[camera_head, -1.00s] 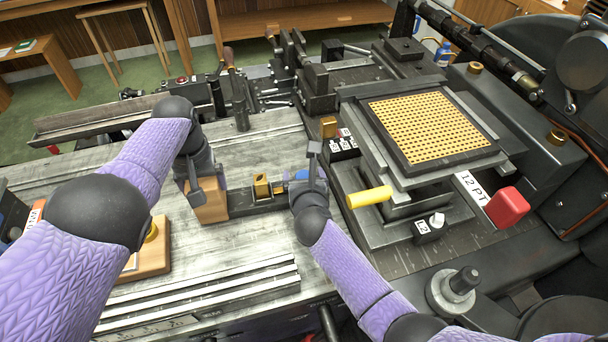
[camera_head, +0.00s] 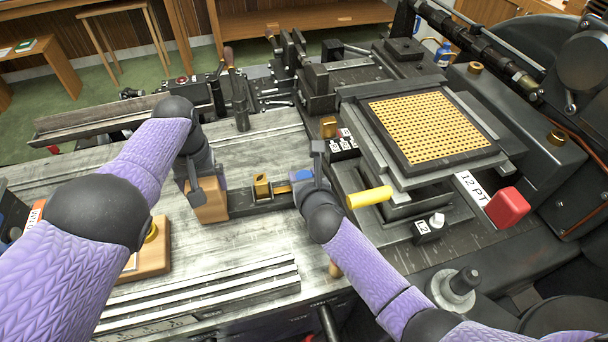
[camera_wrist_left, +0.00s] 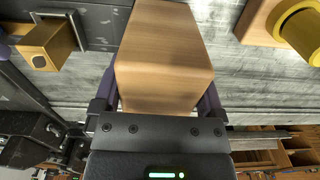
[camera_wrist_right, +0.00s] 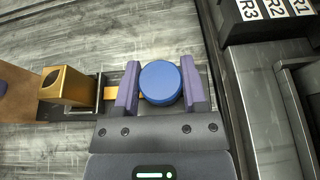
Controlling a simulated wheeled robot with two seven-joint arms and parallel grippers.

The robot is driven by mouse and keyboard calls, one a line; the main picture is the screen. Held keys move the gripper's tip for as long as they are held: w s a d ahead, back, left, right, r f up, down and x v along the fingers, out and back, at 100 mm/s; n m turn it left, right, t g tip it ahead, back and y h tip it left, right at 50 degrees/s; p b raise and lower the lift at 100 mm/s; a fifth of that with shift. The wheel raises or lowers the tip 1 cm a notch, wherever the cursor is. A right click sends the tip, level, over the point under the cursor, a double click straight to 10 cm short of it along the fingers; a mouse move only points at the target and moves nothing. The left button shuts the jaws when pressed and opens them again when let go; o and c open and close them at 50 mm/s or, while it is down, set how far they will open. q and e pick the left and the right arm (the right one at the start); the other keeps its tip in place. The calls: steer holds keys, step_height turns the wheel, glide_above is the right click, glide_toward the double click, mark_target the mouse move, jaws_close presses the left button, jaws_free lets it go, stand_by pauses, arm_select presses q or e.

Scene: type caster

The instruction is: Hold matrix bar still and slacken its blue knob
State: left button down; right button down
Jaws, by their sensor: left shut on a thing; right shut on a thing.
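The matrix bar (camera_head: 244,206) lies across the grey bench, with a wooden block handle (camera_head: 211,207) at its left end and a brass block (camera_head: 262,186) along it. My left gripper (camera_head: 196,192) is shut on the wooden block, which fills the space between its fingers in the left wrist view (camera_wrist_left: 160,75). The blue knob (camera_wrist_right: 161,83) is at the bar's right end. My right gripper (camera_wrist_right: 160,95) is shut on the knob, one purple finger on each side. In the head view the knob (camera_head: 301,175) is partly hidden by that gripper.
The caster with its perforated gold plate (camera_head: 428,125), a yellow handle (camera_head: 369,197) and a red knob (camera_head: 508,206) stands close right of my right gripper. Metal rails (camera_head: 200,295) lie in front. A wooden base with a yellow knob (camera_head: 152,232) is at left.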

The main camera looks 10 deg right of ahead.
steer(key=shift+c, duration=0.7)
jaws_free()
steer(key=v, duration=1.2)
arm_select(q)
jaws_free()
steer(key=shift+r, duration=0.1)
